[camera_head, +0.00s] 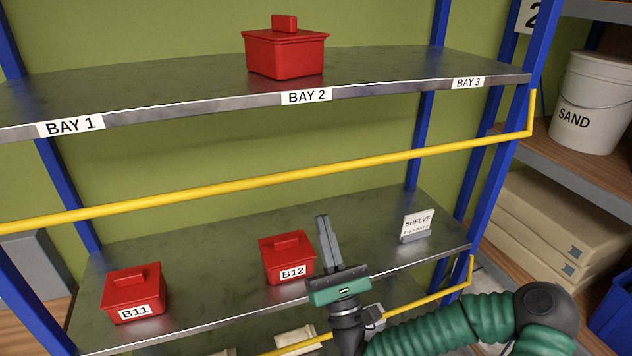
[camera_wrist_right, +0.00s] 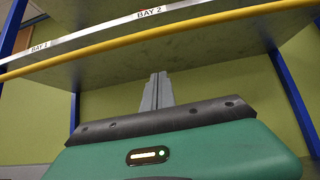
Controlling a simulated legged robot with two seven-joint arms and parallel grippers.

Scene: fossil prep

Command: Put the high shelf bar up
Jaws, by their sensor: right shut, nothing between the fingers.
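The high shelf bar (camera_head: 290,180) is a long yellow rail in front of the rack. It hangs below the front edge of the top shelf (camera_head: 200,110), joined at the right post by a short upright arm. In the right wrist view the bar (camera_wrist_right: 160,38) runs across the top, just under the shelf edge. My right gripper (camera_head: 322,220) is shut and empty, its fingers pointing up, below the bar in the head view and apart from it. It also shows in the wrist view (camera_wrist_right: 157,78). My left gripper is not in view.
A red lidded box (camera_head: 286,52) stands on the top shelf. Red boxes B11 (camera_head: 134,292) and B12 (camera_head: 287,258) and a small sign (camera_head: 417,225) stand on the lower shelf (camera_head: 200,270). Another yellow bar (camera_head: 420,301) hangs below that shelf. Blue posts flank the rack.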

